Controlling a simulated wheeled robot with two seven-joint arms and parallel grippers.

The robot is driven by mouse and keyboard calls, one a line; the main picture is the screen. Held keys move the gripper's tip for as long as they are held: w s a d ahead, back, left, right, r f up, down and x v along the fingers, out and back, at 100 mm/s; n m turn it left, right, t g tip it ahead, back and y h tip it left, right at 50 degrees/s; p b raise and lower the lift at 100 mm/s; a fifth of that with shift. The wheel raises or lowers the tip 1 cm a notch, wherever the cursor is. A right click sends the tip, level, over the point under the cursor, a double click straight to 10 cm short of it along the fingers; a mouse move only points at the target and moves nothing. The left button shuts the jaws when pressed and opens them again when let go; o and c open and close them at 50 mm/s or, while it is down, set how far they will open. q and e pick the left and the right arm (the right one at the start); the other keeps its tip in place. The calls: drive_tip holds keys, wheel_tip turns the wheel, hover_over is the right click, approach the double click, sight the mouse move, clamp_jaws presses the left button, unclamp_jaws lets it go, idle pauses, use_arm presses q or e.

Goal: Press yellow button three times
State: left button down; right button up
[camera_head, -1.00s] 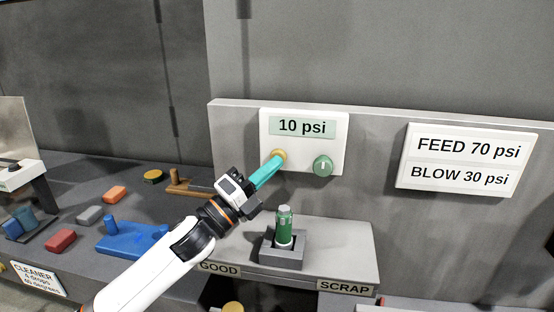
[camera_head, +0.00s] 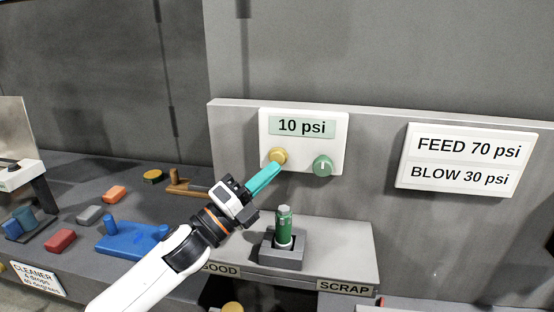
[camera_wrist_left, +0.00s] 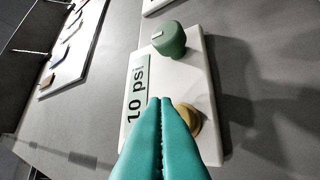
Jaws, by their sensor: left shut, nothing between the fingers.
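The yellow button (camera_head: 277,155) is on the lower left of a white panel (camera_head: 336,148) on the grey wall, under a display that reads "10 psi". My left gripper (camera_head: 277,168) is shut and empty, with its teal fingertips just below and in front of the button. A small gap seems to show, but I cannot tell exactly how far off they are. In the left wrist view, the shut fingers (camera_wrist_left: 163,102) partly cover the yellow button (camera_wrist_left: 190,118). My right gripper is not in view.
A green knob (camera_head: 323,165) is right of the button on the same panel. A green cylinder (camera_head: 285,225) stands in a grey holder (camera_head: 284,256) on the ledge below.

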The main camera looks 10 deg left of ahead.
use_arm(q)
drive_tip(key=s, duration=0.4)
drive_tip(key=shift+s, duration=0.25)
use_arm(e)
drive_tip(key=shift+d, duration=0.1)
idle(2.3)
